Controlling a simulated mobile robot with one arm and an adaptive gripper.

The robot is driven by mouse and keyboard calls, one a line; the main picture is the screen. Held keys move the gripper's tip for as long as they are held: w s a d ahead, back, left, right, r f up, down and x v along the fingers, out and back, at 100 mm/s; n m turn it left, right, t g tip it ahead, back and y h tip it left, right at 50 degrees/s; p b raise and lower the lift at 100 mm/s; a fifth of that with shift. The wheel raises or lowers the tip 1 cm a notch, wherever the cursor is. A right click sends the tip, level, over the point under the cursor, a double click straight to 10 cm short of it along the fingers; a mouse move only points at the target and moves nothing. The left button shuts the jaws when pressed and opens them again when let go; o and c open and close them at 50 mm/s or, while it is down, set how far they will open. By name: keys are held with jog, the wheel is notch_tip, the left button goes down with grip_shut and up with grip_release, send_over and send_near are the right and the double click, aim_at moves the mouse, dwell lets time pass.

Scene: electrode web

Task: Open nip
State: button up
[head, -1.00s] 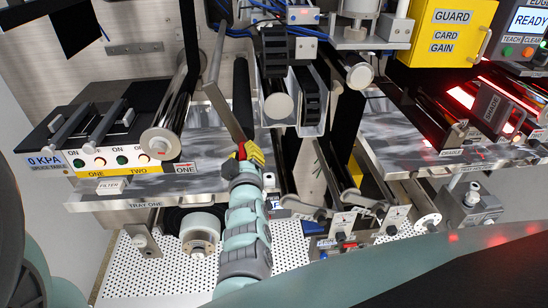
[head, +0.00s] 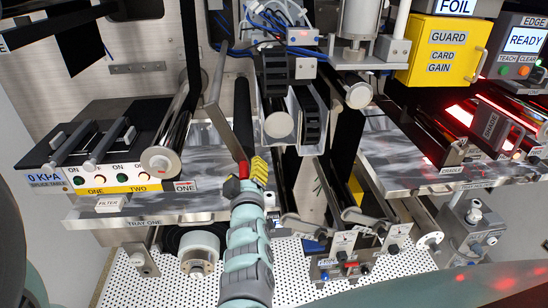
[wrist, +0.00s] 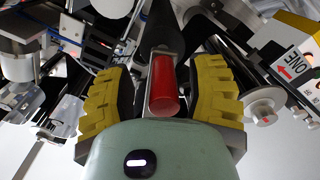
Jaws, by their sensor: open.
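A flat metal lever (head: 224,128) slants down in the head view toward a red grip (head: 244,169) at its lower end. My gripper (head: 252,170) is at that end, its yellow fingers partly around the grip. In the wrist view the red cylindrical grip (wrist: 164,92) lies between the two yellow fingers of my gripper (wrist: 161,80). The fingers are open, one on each side, with gaps to the grip; I see no clear contact. No label naming the nip is readable on the lever.
A metal roller (head: 168,145) is left of the lever, and a black roller (head: 243,110) is just behind it. Tray one (head: 150,212) runs below. A control panel (head: 350,262) with levers is at lower right. The yellow guard box (head: 440,50) is at upper right.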

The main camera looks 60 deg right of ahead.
jog(key=v, duration=1.2)
dwell(0.5)
